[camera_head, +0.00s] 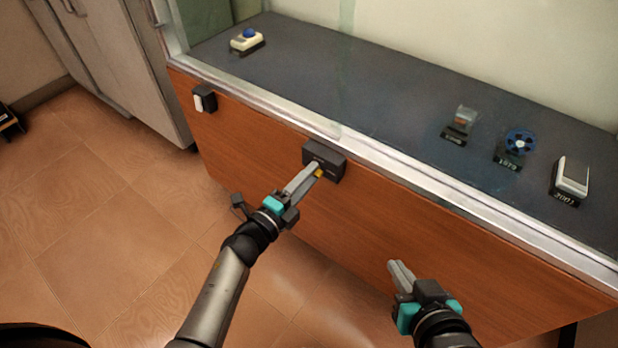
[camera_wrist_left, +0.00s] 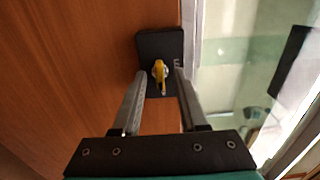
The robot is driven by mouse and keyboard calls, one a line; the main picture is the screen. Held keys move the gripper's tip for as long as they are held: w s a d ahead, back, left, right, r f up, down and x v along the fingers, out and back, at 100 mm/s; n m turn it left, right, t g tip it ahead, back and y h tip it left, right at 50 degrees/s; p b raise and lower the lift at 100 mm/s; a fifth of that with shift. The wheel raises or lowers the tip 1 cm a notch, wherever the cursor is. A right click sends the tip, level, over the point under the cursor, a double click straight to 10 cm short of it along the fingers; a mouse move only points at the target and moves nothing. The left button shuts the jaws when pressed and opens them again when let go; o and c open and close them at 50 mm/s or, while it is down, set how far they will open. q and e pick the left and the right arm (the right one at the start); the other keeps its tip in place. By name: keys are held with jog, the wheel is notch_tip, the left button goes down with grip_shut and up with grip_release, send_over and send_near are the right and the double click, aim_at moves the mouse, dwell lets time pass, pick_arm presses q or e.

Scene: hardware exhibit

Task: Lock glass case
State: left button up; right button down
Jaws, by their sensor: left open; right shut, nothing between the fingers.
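The glass case (camera_head: 380,152) has a metal-framed edge above a brown wood front panel (camera_head: 400,215). A black lock box (camera_head: 327,158) is mounted on that panel just below the frame; it also shows in the left wrist view (camera_wrist_left: 148,42). A yellow key (camera_wrist_left: 160,72) sticks out from the lock. My left gripper (camera_head: 318,172) is open, with its fingers on either side of the key in the left wrist view; I cannot tell whether they touch it. My right gripper (camera_head: 395,268) is shut and empty in front of the panel, lower right.
A small black and white device (camera_head: 203,99) is fixed to the panel at left. Inside the case stand several exhibits, including a blue-topped one (camera_head: 247,40) and a blue reel (camera_head: 520,142). A grey cabinet (camera_head: 110,60) stands at left. The tiled floor (camera_head: 120,220) is mostly clear.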

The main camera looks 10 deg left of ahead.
pick_arm(q)
jog(key=shift+w+d, duration=0.1)
jog(key=shift+w, duration=0.1)
grip_shut()
dwell(0.3)
dwell(0.3)
